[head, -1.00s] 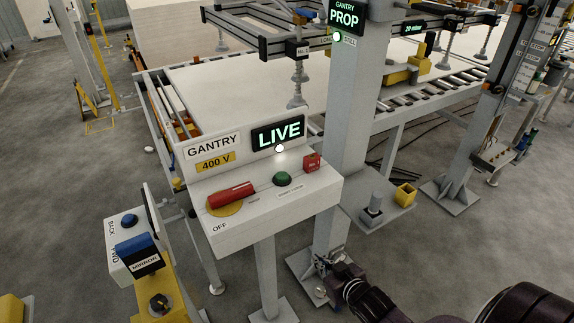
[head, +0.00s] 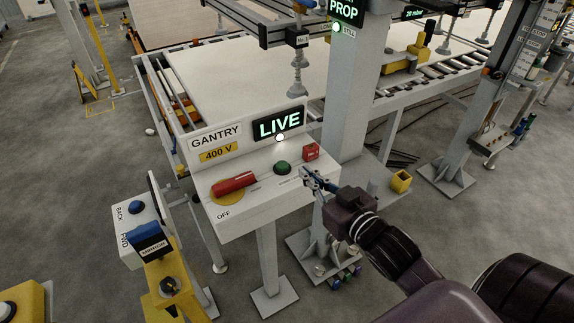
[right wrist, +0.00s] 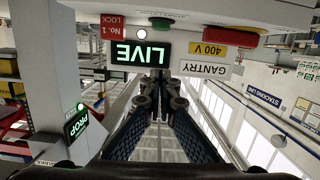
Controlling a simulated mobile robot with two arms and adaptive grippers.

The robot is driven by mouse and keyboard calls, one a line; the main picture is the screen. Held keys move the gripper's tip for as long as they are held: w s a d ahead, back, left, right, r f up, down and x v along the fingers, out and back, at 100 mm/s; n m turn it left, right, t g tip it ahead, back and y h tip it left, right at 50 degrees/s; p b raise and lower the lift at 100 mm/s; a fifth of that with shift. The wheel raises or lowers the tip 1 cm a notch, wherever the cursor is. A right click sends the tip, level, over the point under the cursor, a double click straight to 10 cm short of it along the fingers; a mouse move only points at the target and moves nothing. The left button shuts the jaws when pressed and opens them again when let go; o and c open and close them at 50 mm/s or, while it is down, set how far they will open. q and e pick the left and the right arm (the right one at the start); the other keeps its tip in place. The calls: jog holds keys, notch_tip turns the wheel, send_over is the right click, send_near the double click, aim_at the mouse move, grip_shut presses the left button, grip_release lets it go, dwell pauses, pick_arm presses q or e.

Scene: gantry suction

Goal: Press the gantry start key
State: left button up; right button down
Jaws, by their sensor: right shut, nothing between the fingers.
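The gantry panel (head: 240,210) is a white sloped box on a post, with a lit LIVE sign (head: 278,124). A green round button (head: 282,167), which looks like the start key, sits on its face between a red rotary handle (head: 234,183) and a small red lock block (head: 311,152). The button's label is too small to read. My right gripper (head: 306,174) is shut and empty, just right of the green button at the panel's right edge and apart from the button. In the right wrist view the panel appears upside down, with the green button (right wrist: 161,22) beyond the shut fingers (right wrist: 160,95). My left gripper is out of view.
A thick grey post (head: 355,95) with a PROP sign (head: 344,10) stands right behind the panel. A yellow pedestal with a blue MIRROR switch (head: 150,240) stands at the front left. A suction cup (head: 297,85) hangs behind the panel.

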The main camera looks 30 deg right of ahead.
jog(key=w, duration=0.1)
jog(key=p, duration=0.3)
send_over(287, 176)
jog(key=shift+s+f, duration=0.15)
jog(key=shift+f, duration=0.5)
jog(key=f, duration=0.2)
jog(key=shift+w+f+p, duration=0.2)
jog(key=shift+f+p, duration=0.15)
jog(key=shift+p, duration=0.05)
jog(key=shift+f, duration=0.8)
